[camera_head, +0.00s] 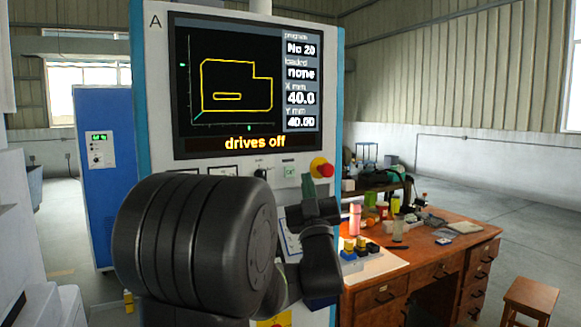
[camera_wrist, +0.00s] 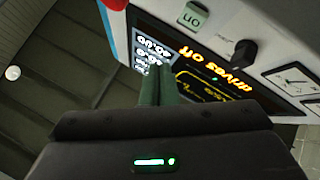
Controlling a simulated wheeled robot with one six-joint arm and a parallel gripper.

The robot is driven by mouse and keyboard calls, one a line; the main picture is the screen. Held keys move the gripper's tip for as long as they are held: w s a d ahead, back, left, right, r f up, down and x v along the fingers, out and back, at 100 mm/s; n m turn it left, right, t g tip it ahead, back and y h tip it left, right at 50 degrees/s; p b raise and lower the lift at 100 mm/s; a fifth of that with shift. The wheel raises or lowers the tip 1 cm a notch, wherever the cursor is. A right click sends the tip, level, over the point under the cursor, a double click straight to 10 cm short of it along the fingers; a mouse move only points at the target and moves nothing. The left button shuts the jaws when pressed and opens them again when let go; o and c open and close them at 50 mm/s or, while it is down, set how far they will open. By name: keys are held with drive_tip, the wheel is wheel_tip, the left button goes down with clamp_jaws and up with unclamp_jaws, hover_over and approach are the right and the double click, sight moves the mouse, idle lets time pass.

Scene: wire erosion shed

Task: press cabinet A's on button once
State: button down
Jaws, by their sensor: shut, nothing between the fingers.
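Cabinet A (camera_head: 155,75) stands upright with a screen (camera_head: 240,85) reading "drives off" in orange. Below the screen is a row of controls. The pale green on button (camera_head: 290,171) sits between a black knob (camera_head: 261,172) and a red mushroom button on yellow (camera_head: 321,168). In the wrist view the on button (camera_wrist: 195,17) shows upside down near the top, and the knob (camera_wrist: 243,53) is to its right. My gripper (camera_head: 307,184) is shut and empty, its greenish fingers just below and right of the on button. In the wrist view its fingers (camera_wrist: 157,86) appear apart from the button.
A wooden desk (camera_head: 440,250) with bottles, tools and a small button box (camera_head: 355,250) stands to the right, near a stool (camera_head: 531,295). A blue cabinet (camera_head: 105,190) stands at the left. Open floor shows at far right.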

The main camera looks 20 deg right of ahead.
sight(290, 172)
drive_tip(key=shift+w+a, duration=0.2)
drive_tip(key=shift+w, duration=2.3)
drive_tip(key=shift+w+b, duration=0.15)
drive_tip(key=shift+b, duration=0.35)
drive_tip(key=shift+w+f, duration=0.1)
drive_tip(key=shift+w, duration=0.05)
drive_tip(key=shift+w+b, duration=0.15)
drive_tip(key=shift+b, duration=0.2)
